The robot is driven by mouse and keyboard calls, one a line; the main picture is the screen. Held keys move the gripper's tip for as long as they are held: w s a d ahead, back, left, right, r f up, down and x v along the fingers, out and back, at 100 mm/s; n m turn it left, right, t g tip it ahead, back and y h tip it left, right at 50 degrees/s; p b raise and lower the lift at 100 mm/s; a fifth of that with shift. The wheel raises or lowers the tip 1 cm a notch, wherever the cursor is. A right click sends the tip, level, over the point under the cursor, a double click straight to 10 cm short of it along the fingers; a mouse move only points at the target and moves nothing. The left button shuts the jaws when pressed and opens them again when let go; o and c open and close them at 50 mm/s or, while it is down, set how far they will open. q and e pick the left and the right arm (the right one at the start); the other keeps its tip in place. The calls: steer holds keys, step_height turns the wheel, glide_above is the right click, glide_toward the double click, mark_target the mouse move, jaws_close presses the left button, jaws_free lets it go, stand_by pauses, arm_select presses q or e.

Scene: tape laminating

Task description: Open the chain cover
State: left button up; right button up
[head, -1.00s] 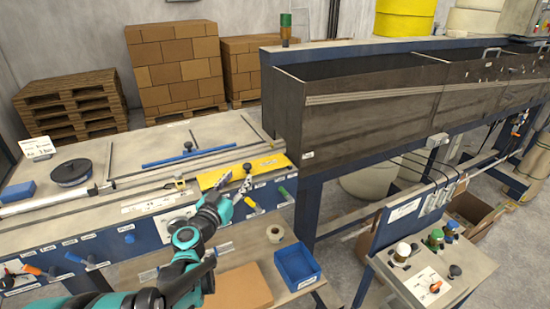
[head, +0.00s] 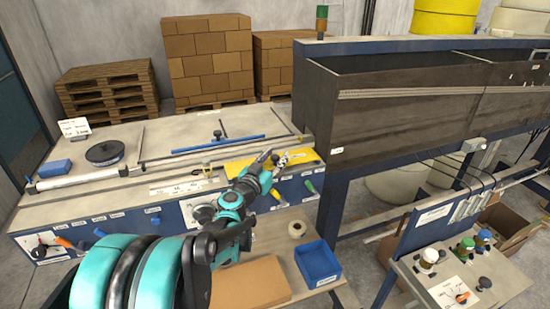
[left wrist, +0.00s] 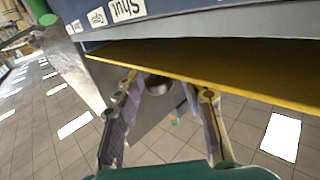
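The yellow chain cover (head: 302,157) lies along the front edge of the workbench, left of the dark trough. In the left wrist view its yellow panel (left wrist: 245,78) crosses the upper picture, close in front of my left gripper (left wrist: 167,86). The two fingers are spread apart with nothing visibly held between them, and their tips are near the panel's edge. I cannot tell whether they touch it. A dark round part (left wrist: 157,85) shows between the fingertips. In the head view my left gripper (head: 272,158) overlaps the middle of the cover and hides part of it. My right gripper is not in view.
The long dark trough (head: 400,115) stands to the right of the bench. Levers and labels line the blue bench front. Below are a tape roll (head: 297,229), a blue bin (head: 318,263) and a cardboard piece (head: 250,285). A control panel (head: 450,290) stands at lower right.

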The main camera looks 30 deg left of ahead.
arm_select(q)
jaws_close()
steer(key=shift+r+p, duration=0.15)
steer(key=shift+p, duration=0.15)
stand_by(0.4)
